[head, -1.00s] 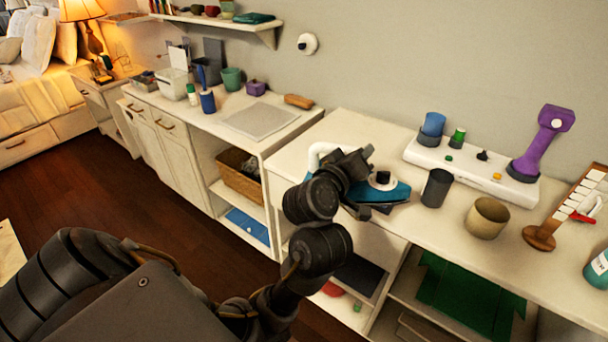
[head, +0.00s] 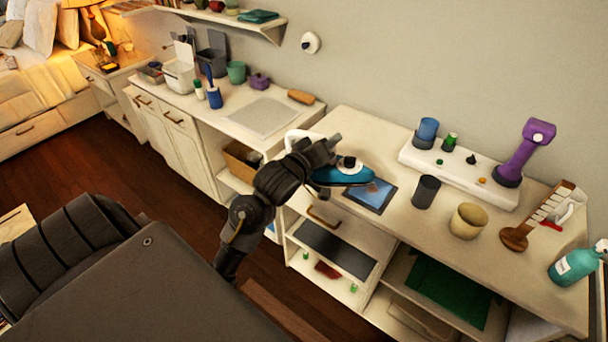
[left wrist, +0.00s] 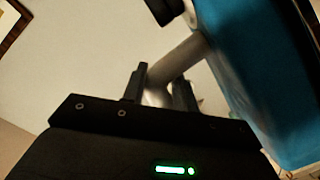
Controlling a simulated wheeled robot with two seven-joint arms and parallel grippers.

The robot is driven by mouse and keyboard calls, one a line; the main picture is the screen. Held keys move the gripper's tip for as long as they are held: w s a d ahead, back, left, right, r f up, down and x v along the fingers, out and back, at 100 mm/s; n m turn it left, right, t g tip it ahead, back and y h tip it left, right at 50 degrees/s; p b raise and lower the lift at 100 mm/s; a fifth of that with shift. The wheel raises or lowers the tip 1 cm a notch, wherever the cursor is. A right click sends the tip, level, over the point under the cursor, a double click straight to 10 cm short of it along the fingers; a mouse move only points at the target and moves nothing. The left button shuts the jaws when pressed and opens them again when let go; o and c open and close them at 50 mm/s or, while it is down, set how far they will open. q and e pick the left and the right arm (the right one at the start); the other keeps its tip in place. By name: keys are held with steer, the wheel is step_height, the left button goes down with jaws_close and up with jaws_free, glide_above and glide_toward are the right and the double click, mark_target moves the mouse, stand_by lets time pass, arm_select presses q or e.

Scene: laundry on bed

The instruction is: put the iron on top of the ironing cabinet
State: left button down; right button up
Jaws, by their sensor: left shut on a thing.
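The iron has a teal-blue body (head: 340,177) and a white handle (head: 300,137). My left gripper (head: 322,150) is shut on it at the handle and holds it over the left part of the right-hand counter. In the left wrist view the pale handle (left wrist: 178,62) passes between the fingers, with the blue body (left wrist: 255,60) to the right. Two white cabinets stand along the wall: the left one (head: 180,150) has a grey pad (head: 262,117) on top, the right one (head: 400,232) has open shelves. I cannot tell which is the ironing cabinet. My right gripper is not in view.
A dark-framed blue panel (head: 371,195) lies below the iron. Beside it stand a dark cup (head: 426,191), a tan cup (head: 467,221) and a white board (head: 440,170) with small items. The left cabinet top holds containers at its far end; the grey pad is clear.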

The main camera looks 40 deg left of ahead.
arm_select(q)
steer(key=shift+a+r, duration=0.1)
steer(key=shift+w+a, duration=0.15)
steer(key=shift+a, duration=0.15)
steer(key=w+a+f+p, duration=0.4)
steer(key=a+f, duration=0.8)
steer(key=f, duration=0.1)
steer(key=shift+w+a+p, duration=0.15)
steer(key=shift+a+p, duration=0.05)
steer(key=shift+p, duration=0.15)
steer(key=c, duration=1.5)
jaws_free()
steer(key=shift+f, duration=0.15)
steer(key=o, duration=0.4)
